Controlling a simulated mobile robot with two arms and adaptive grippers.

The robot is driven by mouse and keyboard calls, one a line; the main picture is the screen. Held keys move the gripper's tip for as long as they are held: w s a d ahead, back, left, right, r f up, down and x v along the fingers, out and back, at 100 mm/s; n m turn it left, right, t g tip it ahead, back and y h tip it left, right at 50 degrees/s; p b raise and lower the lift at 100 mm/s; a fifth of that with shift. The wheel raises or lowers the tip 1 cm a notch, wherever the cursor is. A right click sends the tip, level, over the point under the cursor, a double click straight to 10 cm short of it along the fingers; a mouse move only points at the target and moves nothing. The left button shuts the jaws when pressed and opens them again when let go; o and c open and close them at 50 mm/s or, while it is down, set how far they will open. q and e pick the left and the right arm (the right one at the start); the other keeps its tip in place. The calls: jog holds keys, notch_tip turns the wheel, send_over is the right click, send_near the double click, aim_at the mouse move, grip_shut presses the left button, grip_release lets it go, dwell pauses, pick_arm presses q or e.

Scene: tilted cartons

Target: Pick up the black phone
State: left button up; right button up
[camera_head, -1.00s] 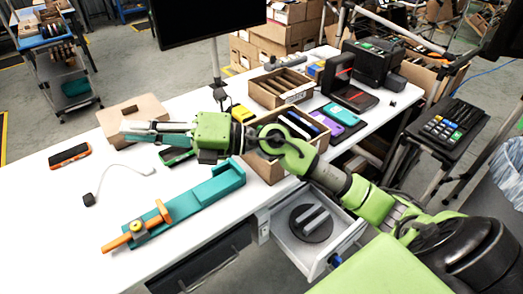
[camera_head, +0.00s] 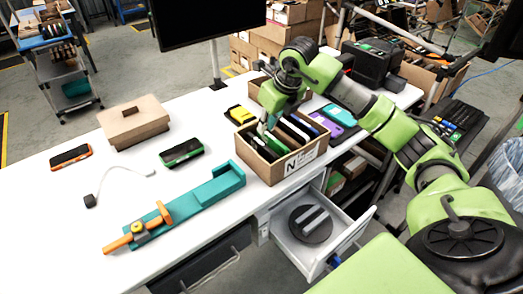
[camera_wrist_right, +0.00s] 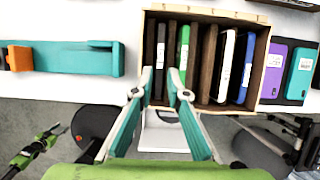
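An open cardboard carton (camera_head: 292,165) on the white table holds upright phones between brown dividers. In the right wrist view its rim (camera_wrist_right: 262,60) shows. A black phone (camera_wrist_right: 160,48) with a pale label stands near the carton's left end, with a green phone (camera_wrist_right: 183,48) to its right. My right gripper (camera_head: 264,131) points down at that left end. Its teal fingertips (camera_wrist_right: 161,72) are apart, with the black phone in line between them. I cannot tell how deep they reach. A small green and dark arm part, probably my left arm, shows at lower left in the right wrist view; its fingers are unclear.
A teal holder with an orange clamp (camera_head: 190,200) lies left of the carton. A green-edged phone (camera_head: 182,153), an orange-edged phone (camera_head: 70,156) and a lidded brown box (camera_head: 134,123) lie farther left. An open drawer (camera_head: 322,235) juts out below. A purple phone (camera_head: 326,122) lies right.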

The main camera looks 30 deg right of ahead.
aim_at(261, 142)
jog(key=x, duration=0.4)
jog(key=shift+w+f+p, duration=0.15)
jog(key=shift+f+p, duration=0.15)
jog(key=shift+p, duration=0.1)
jog(key=p+x, duration=0.1)
jog(key=x, duration=0.1)
jog(key=p+x, duration=0.1)
jog(key=x, duration=0.2)
jog(key=shift+s+d, duration=0.1)
jog(key=shift+s, duration=0.15)
jog(key=shift+w+f, duration=0.1)
jog(key=shift+f, duration=0.15)
grip_shut()
